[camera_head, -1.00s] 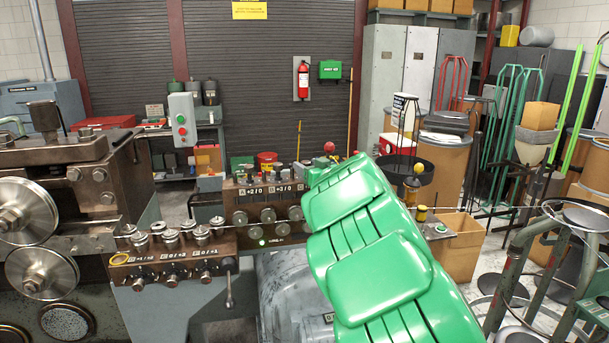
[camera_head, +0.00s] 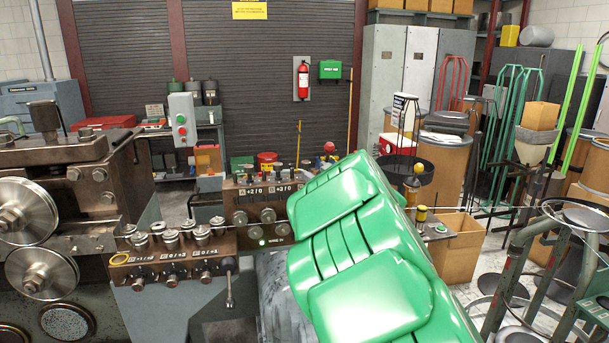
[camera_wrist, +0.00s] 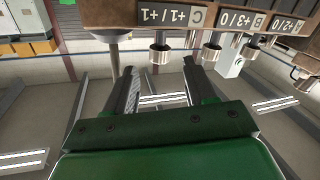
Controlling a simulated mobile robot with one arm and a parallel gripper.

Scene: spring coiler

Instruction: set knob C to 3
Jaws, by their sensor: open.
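The plate marked C, reading "+1/+1" (camera_wrist: 172,17), shows upside down at the top of the wrist view. A round metal knob (camera_wrist: 160,53) hangs just below it in the picture and looks like knob C. My gripper (camera_wrist: 159,68) is open and empty, with one dark finger to each side of that knob's line. The fingertips look close to the knob, but I cannot tell whether they reach around it. In the head view my green arm hides the C end of the upper panel (camera_head: 229,196) and my gripper.
The plates B (camera_wrist: 240,20) and A (camera_wrist: 287,25) are beside C, with more knobs (camera_wrist: 212,53) close to the right finger. A lower panel (camera_head: 150,277) with posts and knobs stands at left in the head view. A cardboard box (camera_head: 462,245) stands at right.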

